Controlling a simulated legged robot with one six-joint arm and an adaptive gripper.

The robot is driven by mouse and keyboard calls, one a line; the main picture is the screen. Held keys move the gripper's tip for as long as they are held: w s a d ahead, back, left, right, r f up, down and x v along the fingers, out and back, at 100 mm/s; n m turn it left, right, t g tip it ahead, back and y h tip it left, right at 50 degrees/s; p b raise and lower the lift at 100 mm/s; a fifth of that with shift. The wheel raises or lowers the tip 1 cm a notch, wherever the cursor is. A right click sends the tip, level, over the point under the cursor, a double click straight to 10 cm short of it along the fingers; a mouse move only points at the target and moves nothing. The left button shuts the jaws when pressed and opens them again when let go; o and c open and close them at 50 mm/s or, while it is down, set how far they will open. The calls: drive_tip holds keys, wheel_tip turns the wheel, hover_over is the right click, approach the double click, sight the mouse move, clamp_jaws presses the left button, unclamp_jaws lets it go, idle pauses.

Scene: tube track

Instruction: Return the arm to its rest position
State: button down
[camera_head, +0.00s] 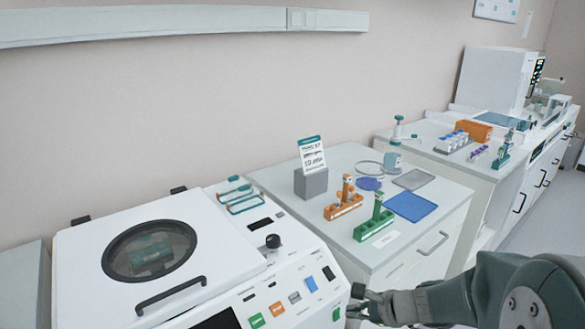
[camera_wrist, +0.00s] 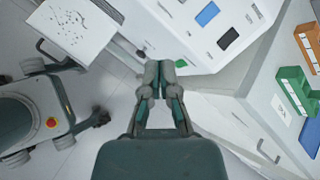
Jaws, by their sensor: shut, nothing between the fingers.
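My arm (camera_head: 470,298) reaches in from the lower right of the head view, stretched leftward. My gripper (camera_head: 358,301) is low in front of the right end of the white centrifuge (camera_head: 205,270). In the wrist view my gripper (camera_wrist: 160,70) has its fingertips together with nothing between them. It is over the floor gap beside the machine's front panel (camera_wrist: 215,22). Whether it touches the panel cannot be told.
A white cabinet (camera_head: 440,225) right of the centrifuge bears an orange rack (camera_head: 343,208), a green rack (camera_head: 373,226), a blue mat (camera_head: 411,206) and a sign holder (camera_head: 311,183). A further bench (camera_head: 470,165) stands behind. Floor (camera_head: 545,215) is clear at right.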

drive_tip(key=s+r+n+h, duration=0.3)
drive_tip(key=s+r+n, duration=0.3)
drive_tip(key=s+n, duration=0.3)
drive_tip(key=s+d+r+n+h, duration=0.1)
drive_tip(key=s+r+n+h, duration=0.3)
drive_tip(key=s+r+n, duration=0.3)
drive_tip(key=s+n, duration=0.2)
drive_tip(key=n, duration=0.1)
drive_tip(key=shift+d+r+h, duration=0.2)
drive_tip(key=shift+d+h, duration=0.1)
drive_tip(key=shift+w+a, duration=0.1)
